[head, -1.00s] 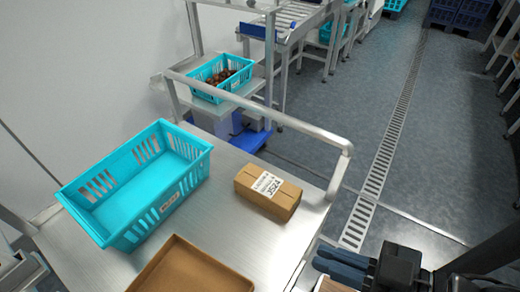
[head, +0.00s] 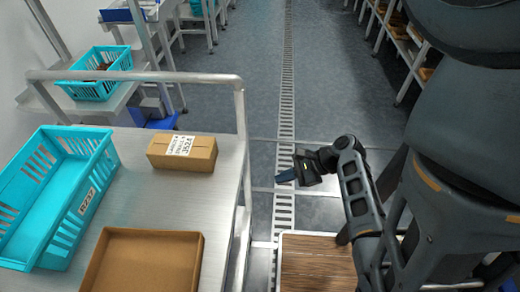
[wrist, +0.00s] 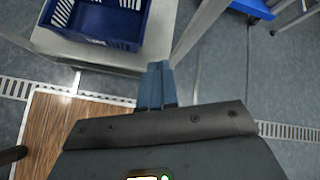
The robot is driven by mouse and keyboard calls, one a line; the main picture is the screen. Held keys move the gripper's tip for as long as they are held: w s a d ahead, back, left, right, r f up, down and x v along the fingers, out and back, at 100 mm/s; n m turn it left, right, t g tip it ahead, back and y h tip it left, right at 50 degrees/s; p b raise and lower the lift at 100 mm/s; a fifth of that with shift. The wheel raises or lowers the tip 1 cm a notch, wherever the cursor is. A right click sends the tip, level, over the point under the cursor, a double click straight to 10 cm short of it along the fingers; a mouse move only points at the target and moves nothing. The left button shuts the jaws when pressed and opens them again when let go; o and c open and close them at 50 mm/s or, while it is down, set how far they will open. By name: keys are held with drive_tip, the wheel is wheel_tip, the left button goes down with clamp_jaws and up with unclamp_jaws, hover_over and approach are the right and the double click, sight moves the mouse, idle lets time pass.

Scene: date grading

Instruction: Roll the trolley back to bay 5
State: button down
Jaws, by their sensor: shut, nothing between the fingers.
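The trolley is a steel one with a flat top (head: 165,213) and a raised tube handle (head: 150,76) at its far end. It stands at the left in the head view. An empty turquoise crate (head: 62,205), a labelled cardboard box (head: 182,153) and a shallow brown tray (head: 145,262) are on it. My gripper (head: 284,178) is shut and empty, to the right of the trolley and apart from its handle. The shut fingers (wrist: 157,85) also show in the wrist view. I see no bay 5 marking.
A stand behind the trolley holds a turquoise crate of dates (head: 100,75). A drain grate (head: 287,90) runs along the open aisle. Shelves (head: 395,40) line the right. A slatted wooden surface (head: 315,262) is near me. The wrist view shows a blue crate (wrist: 118,22) on a grey shelf.

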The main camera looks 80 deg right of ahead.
drive_tip(key=s+d+r+m+t, duration=0.5)
drive_tip(key=s+d+r, duration=0.1)
drive_tip(key=d+r, duration=0.1)
drive_tip(key=r+x, duration=0.1)
drive_tip(key=x, duration=1.3)
drive_tip(key=shift+w+r, duration=0.2)
drive_tip(key=shift+r, duration=0.05)
drive_tip(key=shift+w+a, duration=0.1)
